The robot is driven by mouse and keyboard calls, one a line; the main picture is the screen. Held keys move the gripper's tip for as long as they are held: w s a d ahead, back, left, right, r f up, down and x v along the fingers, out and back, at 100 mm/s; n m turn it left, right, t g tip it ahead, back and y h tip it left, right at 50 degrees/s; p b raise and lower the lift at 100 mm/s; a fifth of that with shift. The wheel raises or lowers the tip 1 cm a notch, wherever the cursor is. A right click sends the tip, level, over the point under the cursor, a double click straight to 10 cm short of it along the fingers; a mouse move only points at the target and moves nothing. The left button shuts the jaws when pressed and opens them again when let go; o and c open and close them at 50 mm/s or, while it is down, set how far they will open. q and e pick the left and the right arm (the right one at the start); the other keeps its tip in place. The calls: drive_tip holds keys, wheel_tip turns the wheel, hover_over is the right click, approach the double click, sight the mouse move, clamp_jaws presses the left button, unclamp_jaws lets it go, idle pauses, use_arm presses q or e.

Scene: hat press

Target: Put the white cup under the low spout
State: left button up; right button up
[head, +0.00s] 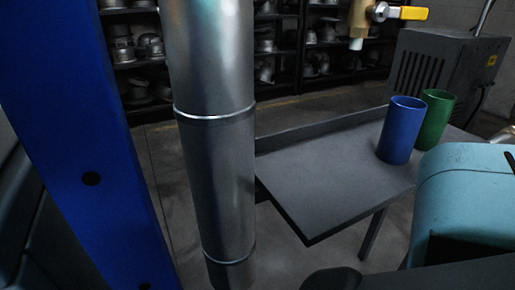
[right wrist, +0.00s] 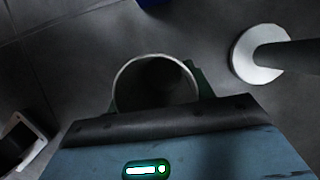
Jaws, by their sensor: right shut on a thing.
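A cup with a pale rim (right wrist: 121,80), seen from above as a dark opening, is in the right wrist view. It appears to be the white cup; its outside is mostly hidden. My right gripper (right wrist: 157,92) is shut on it, with dark green finger parts at its sides. The cup is not visible in the head view, where a teal body (head: 462,180), seemingly my right arm, fills the lower right. A brass spout with a white nozzle (head: 355,44) and yellow lever hangs at the top; I cannot tell whether it is the low one. My left gripper is not in view.
A blue cup (head: 400,130) and a green cup (head: 437,118) stand close together on a dark grey table (head: 325,185); its left part is bare. A metal pipe (head: 212,150) and blue post (head: 75,140) stand at left. A grey machine (head: 440,75) stands behind.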

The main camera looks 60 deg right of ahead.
drive_tip(key=shift+f, duration=0.15)
drive_tip(key=o, duration=1)
